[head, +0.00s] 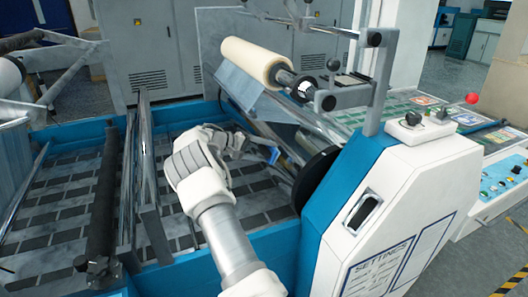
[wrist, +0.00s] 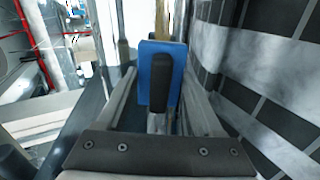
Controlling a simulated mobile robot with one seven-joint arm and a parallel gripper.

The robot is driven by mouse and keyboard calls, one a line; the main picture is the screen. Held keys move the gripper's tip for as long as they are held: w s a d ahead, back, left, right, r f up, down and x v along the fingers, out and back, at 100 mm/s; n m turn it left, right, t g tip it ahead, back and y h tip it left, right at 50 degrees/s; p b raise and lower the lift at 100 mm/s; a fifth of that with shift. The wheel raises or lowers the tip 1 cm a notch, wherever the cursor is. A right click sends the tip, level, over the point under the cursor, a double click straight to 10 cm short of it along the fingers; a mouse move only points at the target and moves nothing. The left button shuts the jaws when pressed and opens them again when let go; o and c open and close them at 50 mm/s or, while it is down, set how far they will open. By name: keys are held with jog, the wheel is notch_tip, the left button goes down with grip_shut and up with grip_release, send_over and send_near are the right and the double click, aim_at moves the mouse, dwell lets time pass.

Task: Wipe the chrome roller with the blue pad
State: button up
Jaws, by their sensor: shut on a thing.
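The blue pad (wrist: 145,65) is upright in the middle of the wrist view, with its dark handle (wrist: 160,82) facing the camera. My gripper (wrist: 161,112) is shut on the pad's handle. In the head view my gripper (head: 250,149) reaches low into the machine, and a small part of the blue pad (head: 273,155) shows beyond it. A chrome roller (head: 272,131) slants below the cream film roll, close to the pad. I cannot tell whether the pad touches it. Part of the roller's lower end is hidden.
The cream film roll (head: 258,62) hangs above my gripper. A black wheel (head: 315,178) and the white and blue machine housing (head: 400,205) stand close on the right. Upright-looking chrome bars (head: 147,150) stand left of my arm. The dark tiled floor (head: 65,190) lies within the blue frame.

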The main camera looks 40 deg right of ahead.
aim_at(265, 155)
jog(key=shift+b+x, duration=0.55)
jog(key=shift+x, duration=0.45)
